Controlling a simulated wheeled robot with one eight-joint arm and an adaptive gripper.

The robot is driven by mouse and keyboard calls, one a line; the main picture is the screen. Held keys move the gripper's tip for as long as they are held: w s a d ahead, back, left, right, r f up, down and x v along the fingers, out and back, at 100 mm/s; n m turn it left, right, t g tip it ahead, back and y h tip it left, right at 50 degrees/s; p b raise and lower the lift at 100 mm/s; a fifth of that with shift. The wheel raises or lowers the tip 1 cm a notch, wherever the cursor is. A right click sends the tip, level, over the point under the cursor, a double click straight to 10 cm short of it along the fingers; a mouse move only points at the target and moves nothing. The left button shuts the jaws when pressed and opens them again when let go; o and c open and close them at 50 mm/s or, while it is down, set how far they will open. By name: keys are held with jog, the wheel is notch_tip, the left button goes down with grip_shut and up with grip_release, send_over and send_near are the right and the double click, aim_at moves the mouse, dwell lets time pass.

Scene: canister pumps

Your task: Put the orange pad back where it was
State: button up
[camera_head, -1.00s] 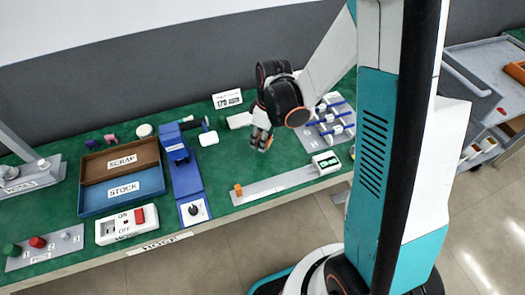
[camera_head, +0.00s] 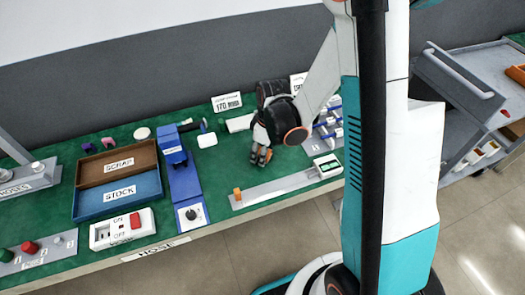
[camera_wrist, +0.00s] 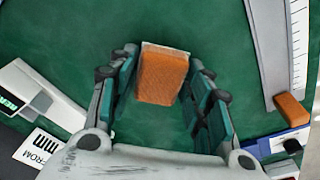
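The orange pad (camera_wrist: 162,76) is between the two fingers of my gripper (camera_wrist: 163,58) in the wrist view. It is a rectangular block with a pale edge along its far side. The fingers are apart by about the pad's width and appear to grip its sides. In the head view my gripper (camera_head: 262,158) points down, low over the green mat, with a bit of orange (camera_head: 266,155) showing at the fingertips. I cannot tell whether the pad touches the mat.
A grey rail (camera_head: 283,187) with an orange block (camera_head: 237,194) and a green display (camera_head: 327,166) lies in front. A blue stand (camera_head: 186,183) and a two-part tray (camera_head: 97,208) are left. A white block (camera_head: 239,123) stands behind. A grey rack (camera_head: 330,122) is right.

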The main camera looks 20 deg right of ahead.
jog(key=shift+o, duration=0.3)
jog(key=shift+r, duration=0.15)
jog(key=s+r+m+t+p, duration=0.1)
jog(key=s+r+m+p, duration=0.15)
jog(key=r, duration=0.85)
jog(key=s+r+m+t+p, duration=0.1)
jog(key=s+r+p, duration=0.15)
jog(key=r, duration=0.85)
jog(key=s+r+m+t+h, duration=0.1)
jog(key=s+r+m+t, duration=0.3)
jog(key=s+r, duration=0.3)
jog(key=shift+s+r+m, duration=0.25)
jog(key=shift+s+m, duration=0.5)
jog(key=shift+s, duration=0.6)
jog(key=shift+a, duration=0.1)
